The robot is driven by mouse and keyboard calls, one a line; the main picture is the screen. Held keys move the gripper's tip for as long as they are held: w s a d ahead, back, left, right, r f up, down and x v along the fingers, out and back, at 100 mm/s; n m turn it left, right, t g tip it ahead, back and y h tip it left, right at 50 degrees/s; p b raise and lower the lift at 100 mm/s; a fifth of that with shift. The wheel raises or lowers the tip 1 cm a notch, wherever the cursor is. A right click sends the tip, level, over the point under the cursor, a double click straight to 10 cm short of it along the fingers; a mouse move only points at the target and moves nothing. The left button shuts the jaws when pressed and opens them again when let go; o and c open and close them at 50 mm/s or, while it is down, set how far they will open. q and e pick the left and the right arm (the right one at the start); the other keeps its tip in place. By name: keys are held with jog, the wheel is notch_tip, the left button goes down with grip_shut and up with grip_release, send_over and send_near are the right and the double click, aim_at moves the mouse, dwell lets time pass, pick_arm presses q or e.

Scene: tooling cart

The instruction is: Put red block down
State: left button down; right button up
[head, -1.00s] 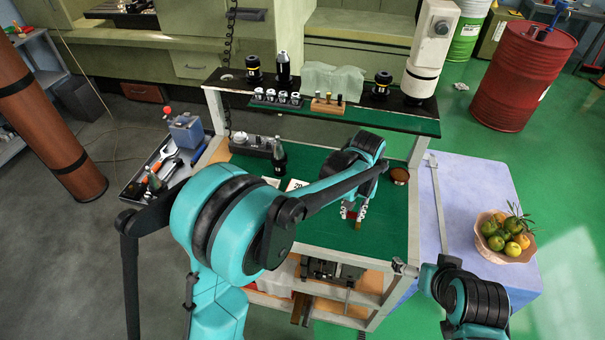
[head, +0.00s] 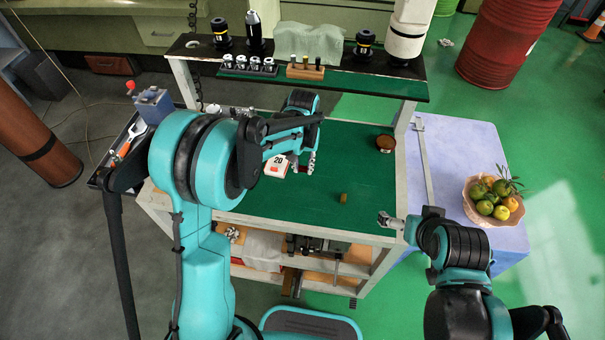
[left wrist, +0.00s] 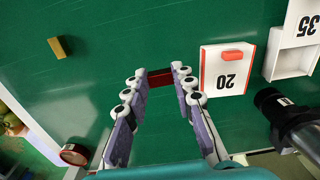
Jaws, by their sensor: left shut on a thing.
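My left gripper (left wrist: 163,80) is shut on a small dark red block (left wrist: 160,79), which sits crosswise between its fingertips in the left wrist view. In the head view this gripper (head: 304,168) is over the green mat (head: 310,205) of the cart, just right of a white box marked 20. The block's underside and its height above the mat cannot be made out.
The white box (left wrist: 224,85) marked 20 has a red border and tab. The mat's middle and right are mostly clear.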

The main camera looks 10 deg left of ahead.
aim_at(303, 169)
pick_arm(q)
notch_tip(303, 169, down, 4)
jog(key=shift+a+f+b, duration=0.1)
jog(key=shift+f+b, duration=0.05)
jog(key=shift+b, duration=0.45)
jog(key=c, duration=1.3)
grip_release()
jog(key=shift+o, duration=0.2)
